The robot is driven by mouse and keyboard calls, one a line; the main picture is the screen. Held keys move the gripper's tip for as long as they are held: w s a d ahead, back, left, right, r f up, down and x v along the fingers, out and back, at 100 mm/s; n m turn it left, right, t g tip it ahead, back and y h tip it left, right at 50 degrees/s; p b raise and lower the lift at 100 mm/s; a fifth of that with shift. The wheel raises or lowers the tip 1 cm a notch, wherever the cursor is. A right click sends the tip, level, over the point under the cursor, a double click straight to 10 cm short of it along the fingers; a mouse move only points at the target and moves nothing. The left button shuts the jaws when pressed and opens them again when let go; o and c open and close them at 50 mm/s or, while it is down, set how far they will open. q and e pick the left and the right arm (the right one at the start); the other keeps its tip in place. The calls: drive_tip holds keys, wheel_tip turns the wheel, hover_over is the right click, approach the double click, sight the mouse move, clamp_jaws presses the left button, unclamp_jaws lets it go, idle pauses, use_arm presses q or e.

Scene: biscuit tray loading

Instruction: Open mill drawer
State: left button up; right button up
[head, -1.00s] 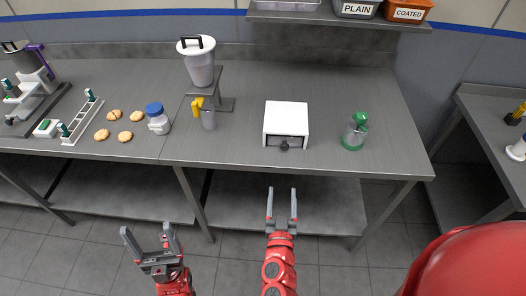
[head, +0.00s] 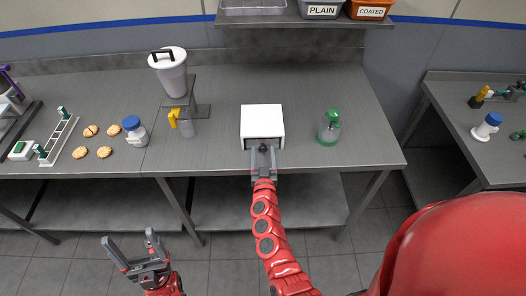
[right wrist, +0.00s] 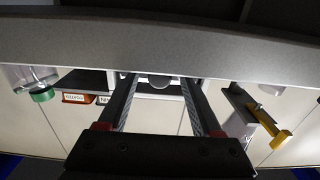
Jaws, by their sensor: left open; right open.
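The mill is a white box (head: 262,121) on the table, with a dark drawer front at its near side and a small dark knob (head: 262,149). My right gripper (head: 263,154) is open in front of the drawer, its fingertips on either side of the knob in the head view. In the right wrist view a rounded knob-like shape (right wrist: 161,81) shows between the far ends of the open fingers (right wrist: 158,84). I cannot tell whether the fingers touch it. My left gripper (head: 131,248) is open and empty, low over the floor in front of the table.
A green-topped jar (head: 328,127) stands right of the mill. A shelf holds bins above. The table front edge lies below the gripper.

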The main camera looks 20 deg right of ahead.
drive_tip(key=shift+w, duration=0.2)
clamp_jaws()
idle(0.3)
idle(1.1)
